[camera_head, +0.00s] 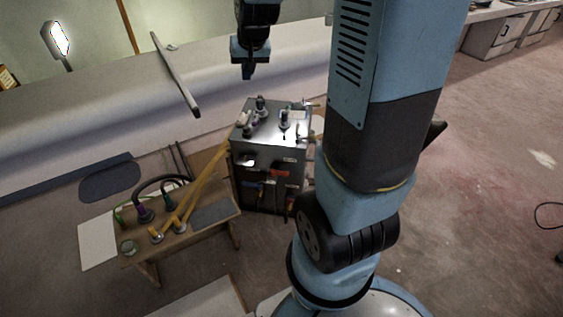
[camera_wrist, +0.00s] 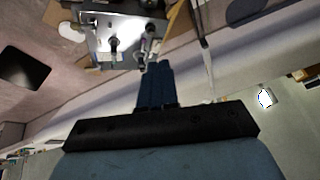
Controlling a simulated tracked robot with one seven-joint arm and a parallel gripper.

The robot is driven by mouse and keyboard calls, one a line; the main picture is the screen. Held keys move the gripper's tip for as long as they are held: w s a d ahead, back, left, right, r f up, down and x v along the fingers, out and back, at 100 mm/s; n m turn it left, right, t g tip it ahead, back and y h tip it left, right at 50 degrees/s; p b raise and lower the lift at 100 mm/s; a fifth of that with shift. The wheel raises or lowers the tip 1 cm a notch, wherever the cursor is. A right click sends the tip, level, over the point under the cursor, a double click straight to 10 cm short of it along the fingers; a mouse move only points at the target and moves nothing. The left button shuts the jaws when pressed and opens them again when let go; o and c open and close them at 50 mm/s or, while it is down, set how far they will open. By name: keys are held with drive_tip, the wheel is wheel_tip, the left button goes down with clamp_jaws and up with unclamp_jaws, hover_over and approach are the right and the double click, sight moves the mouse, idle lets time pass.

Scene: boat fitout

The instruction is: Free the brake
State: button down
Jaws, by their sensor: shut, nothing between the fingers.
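A metal cabinet (camera_head: 270,150) stands on the floor in the middle of the head view. Its shiny top carries several small fittings, among them a dark upright knob (camera_head: 261,105) and a green-tipped one (camera_head: 285,116). I cannot tell which fitting is the brake. My gripper (camera_head: 248,73) is above and behind the cabinet top, pointing down, apart from it. In the wrist view my gripper (camera_wrist: 156,68) has its fingers together and empty, and the cabinet top (camera_wrist: 100,35) shows beyond the fingertips with its fittings.
A low wooden bench (camera_head: 205,215) with hoses and yellow straps stands left of the cabinet. A long pale hull-like surface (camera_head: 60,140) runs behind, with a dark bar (camera_head: 178,80) on it. Grey cabinets (camera_head: 495,38) stand at the back right. The floor at right is mostly clear.

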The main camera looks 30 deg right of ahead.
drive_tip(key=w+d+f+m, duration=0.1)
drive_tip(key=w+d+f, duration=0.15)
drive_tip(key=f, duration=0.25)
drive_tip(key=w+d+f, duration=0.1)
drive_tip(key=w+f, duration=0.3)
drive_tip(key=f, duration=0.1)
drive_tip(key=m+g+h, duration=0.2)
drive_tip(key=m, duration=0.2)
approach(283, 166)
wheel_tip(283, 166, up, 3)
drive_tip(key=s+a, duration=0.2)
drive_tip(key=s, duration=0.1)
drive_tip(key=shift+w+d+f, duration=0.1)
drive_tip(key=shift+w+f, duration=0.1)
drive_tip(key=shift+w, duration=0.05)
drive_tip(key=shift+d+x, duration=0.2)
drive_tip(key=shift+x, duration=4.8)
drive_tip(key=shift+r, duration=0.1)
